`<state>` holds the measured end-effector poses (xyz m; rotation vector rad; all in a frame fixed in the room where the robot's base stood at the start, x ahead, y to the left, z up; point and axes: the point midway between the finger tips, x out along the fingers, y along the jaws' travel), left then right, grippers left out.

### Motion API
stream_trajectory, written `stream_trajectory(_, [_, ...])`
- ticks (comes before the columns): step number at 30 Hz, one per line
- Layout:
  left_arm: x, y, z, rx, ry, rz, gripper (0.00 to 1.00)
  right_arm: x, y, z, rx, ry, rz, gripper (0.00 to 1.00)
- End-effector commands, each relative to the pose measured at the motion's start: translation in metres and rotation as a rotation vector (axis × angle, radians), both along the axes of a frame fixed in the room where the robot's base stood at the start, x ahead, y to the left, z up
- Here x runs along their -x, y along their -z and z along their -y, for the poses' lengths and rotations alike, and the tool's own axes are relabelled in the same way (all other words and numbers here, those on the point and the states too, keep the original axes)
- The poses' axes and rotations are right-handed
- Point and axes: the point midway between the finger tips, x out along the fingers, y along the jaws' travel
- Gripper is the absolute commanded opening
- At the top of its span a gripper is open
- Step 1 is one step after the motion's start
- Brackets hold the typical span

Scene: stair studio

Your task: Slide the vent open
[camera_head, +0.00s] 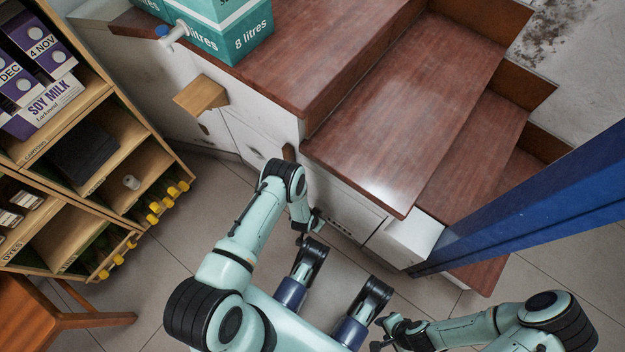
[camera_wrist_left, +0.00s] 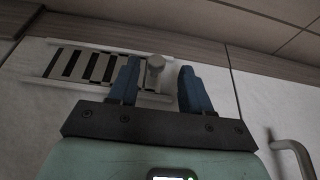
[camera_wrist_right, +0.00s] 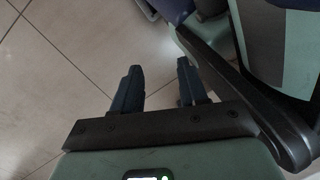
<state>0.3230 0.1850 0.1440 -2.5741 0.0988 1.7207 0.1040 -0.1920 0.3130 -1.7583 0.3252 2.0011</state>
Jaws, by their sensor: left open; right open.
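The vent (camera_wrist_left: 88,66) is a pale slotted plate with dark slots, set in the white panel under the stairs; it also shows in the head view (camera_head: 352,213). Its round pale knob (camera_wrist_left: 155,64) appears between the two blue fingers of my left gripper (camera_wrist_left: 158,78), nearer the left finger. The left gripper is open around the knob's place in the picture; I cannot tell whether the fingers reach past it or touch it. In the head view the left gripper (camera_head: 307,226) is just left of the vent. My right gripper (camera_head: 384,334) is open and empty, low over the floor.
Reddish wooden steps (camera_head: 400,130) overhang the white panel. A blue post (camera_head: 540,195) stands at the right. A wooden shelf unit (camera_head: 115,100) with cartons is at the left. A metal handle (camera_wrist_left: 292,155) is on the panel beside the left gripper. Tiled floor lies between.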

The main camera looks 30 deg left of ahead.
Motion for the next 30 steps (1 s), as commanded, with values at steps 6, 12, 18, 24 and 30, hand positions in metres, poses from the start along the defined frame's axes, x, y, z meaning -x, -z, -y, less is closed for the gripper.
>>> stream_trajectory(6, [0.017, -0.047, -0.002, -0.001, 0.000, 0.001, 0.49, -0.042, -0.028, -0.005, 0.009, -0.014, 0.139, 0.43])
stream_trajectory(12, [0.033, -0.085, -0.004, -0.002, -0.001, 0.002, 0.49, -0.077, -0.056, -0.010, 0.014, -0.023, 0.259, 0.43])
stream_trajectory(18, [0.042, -0.108, -0.005, -0.002, -0.002, 0.003, 0.49, -0.099, -0.075, -0.013, 0.019, -0.027, 0.331, 0.43])
stream_trajectory(24, [0.046, -0.114, -0.005, -0.002, -0.002, 0.001, 0.49, -0.106, -0.080, -0.014, 0.021, -0.027, 0.355, 0.43])
stream_trajectory(30, [0.046, -0.113, -0.005, -0.002, -0.002, 0.002, 0.49, -0.106, -0.080, -0.014, 0.021, -0.027, 0.355, 0.43])
